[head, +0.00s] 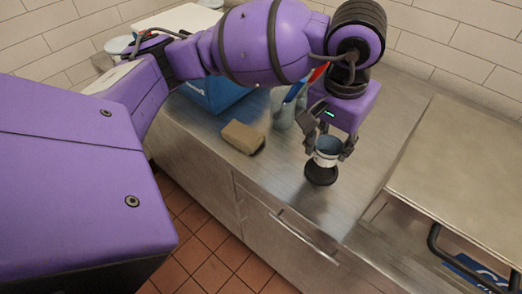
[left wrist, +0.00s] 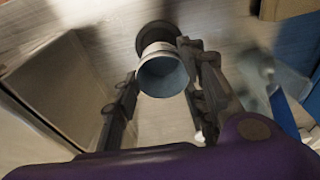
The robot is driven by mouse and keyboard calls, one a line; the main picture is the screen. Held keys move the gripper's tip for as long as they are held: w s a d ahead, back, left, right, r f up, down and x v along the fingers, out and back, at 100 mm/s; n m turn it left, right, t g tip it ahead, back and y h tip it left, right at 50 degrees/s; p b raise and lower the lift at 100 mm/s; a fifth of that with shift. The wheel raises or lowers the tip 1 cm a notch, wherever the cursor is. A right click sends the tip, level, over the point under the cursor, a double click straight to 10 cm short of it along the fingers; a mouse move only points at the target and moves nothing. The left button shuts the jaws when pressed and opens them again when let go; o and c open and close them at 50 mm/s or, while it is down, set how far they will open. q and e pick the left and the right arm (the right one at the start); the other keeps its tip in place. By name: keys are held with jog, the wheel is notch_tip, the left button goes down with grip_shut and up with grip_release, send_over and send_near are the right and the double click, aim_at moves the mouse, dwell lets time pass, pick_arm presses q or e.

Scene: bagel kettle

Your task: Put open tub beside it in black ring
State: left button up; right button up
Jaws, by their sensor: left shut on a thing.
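A small open tub (head: 327,158), pale outside and blue-grey inside, is held by my left gripper (head: 330,148) above the metal counter. The tub also shows in the left wrist view (left wrist: 160,73), between the two fingers, with its open mouth toward the camera. The black ring (head: 321,175) lies on the counter just below the tub in the head view. In the left wrist view the ring (left wrist: 157,33) shows behind the tub, partly hidden by it. I cannot tell whether the tub touches the ring. My right gripper is not in view.
A brown block (head: 243,137) lies on the metal counter (head: 205,124), left of the tub. A clear container (head: 282,112) with blue and red items stands behind, next to a blue bin (head: 215,95). A raised metal lid (head: 465,170) is at right.

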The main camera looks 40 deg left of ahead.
aim_at(327, 158)
pick_arm(q)
jog(key=shift+f, duration=2.55)
jog(key=o, duration=0.8)
jog(key=shift+o, duration=0.2)
jog(key=shift+r, duration=0.65)
notch_tip(327, 158, up, 11)
jog(key=s, duration=0.1)
jog(key=shift+s, duration=0.35)
